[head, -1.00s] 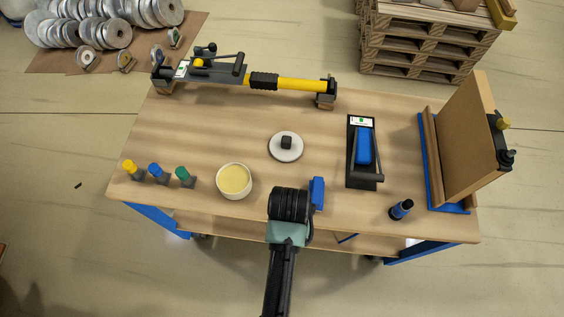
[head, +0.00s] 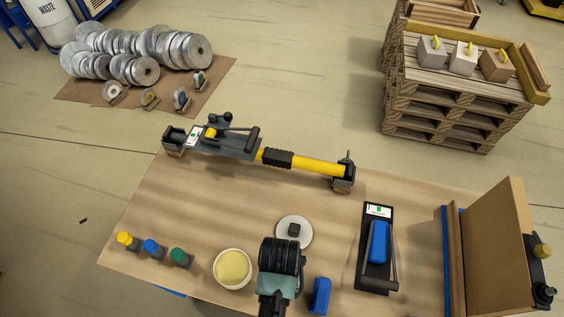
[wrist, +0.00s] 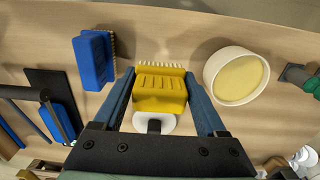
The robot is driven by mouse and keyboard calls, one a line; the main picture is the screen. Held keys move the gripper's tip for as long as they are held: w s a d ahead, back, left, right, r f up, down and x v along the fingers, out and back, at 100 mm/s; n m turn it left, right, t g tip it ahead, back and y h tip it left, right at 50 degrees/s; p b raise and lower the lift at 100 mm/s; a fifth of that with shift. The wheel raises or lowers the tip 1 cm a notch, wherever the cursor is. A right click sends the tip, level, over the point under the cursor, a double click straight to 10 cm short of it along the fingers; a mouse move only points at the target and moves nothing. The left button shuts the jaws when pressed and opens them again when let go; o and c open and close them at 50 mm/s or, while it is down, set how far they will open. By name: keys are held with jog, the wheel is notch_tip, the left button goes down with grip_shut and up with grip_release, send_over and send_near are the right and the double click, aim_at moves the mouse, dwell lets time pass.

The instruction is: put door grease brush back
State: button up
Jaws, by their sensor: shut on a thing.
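My gripper (wrist: 159,76) is shut on a yellow brush (wrist: 160,97), with its pale bristles towards the top of the wrist view. In the head view my wrist (head: 281,258) hides the brush and the fingertips. A blue brush (wrist: 93,60) stands on the table beside the gripper, also seen in the head view (head: 320,296). A white bowl of yellow grease (wrist: 236,76) is on the other side, also in the head view (head: 233,268). I cannot tell whether the held brush touches the table.
A white disc with a black knob (head: 294,232) lies just beyond my gripper. Yellow, blue and green-topped pieces (head: 154,249) stand at left. A yellow door closer-like bar (head: 305,163) spans the back. A black-and-blue tool (head: 378,245) and upright board (head: 495,250) are at right.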

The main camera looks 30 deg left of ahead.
jog(key=shift+f, duration=2.95)
jog(key=shift+f, duration=0.2)
jog(key=o, duration=1.4)
jog(key=shift+r, duration=0.15)
notch_tip(320, 180, up, 12)
jog(key=shift+r, duration=0.1)
